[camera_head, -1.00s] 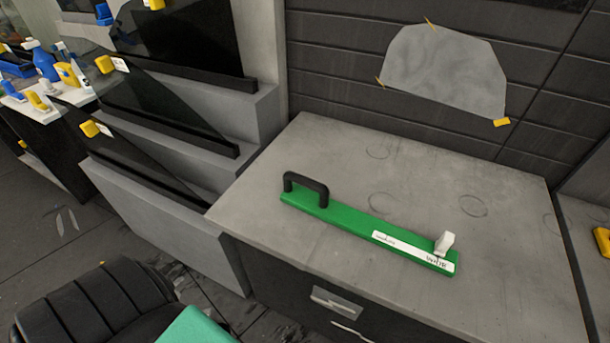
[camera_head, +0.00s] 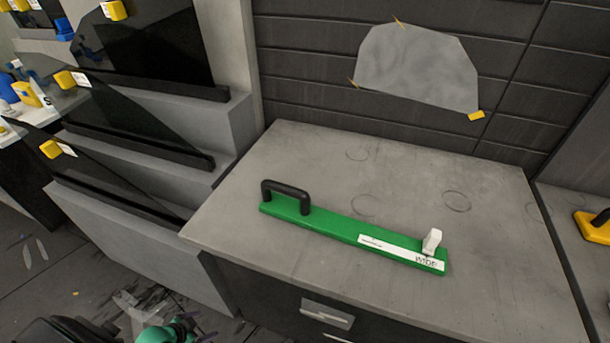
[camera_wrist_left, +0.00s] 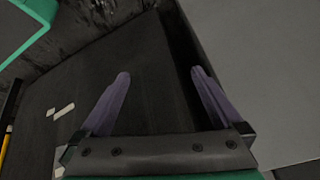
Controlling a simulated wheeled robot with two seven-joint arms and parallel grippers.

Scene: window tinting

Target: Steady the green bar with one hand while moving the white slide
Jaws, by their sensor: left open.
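The green bar (camera_head: 335,226) lies flat on the grey tabletop, slanting slightly down to the right. A black handle (camera_head: 287,192) rises at its left end. The white slide (camera_head: 432,241) stands upright near its right end, beside a white label strip (camera_head: 385,246) that reads "WIDE" at the right. My left gripper (camera_head: 182,328) is low at the bottom edge, left of the table front and well apart from the bar. In the left wrist view its purple fingers (camera_wrist_left: 158,73) are spread and empty. My right gripper is in neither view.
The grey table (camera_head: 300,150) is otherwise clear, with faint rings on it. A drawer pull (camera_head: 327,313) is on its front. Stepped dark glass panels (camera_head: 150,45) stand at left. A grey film sheet (camera_head: 418,68) is taped to the wall. A yellow tool (camera_head: 592,227) lies at right.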

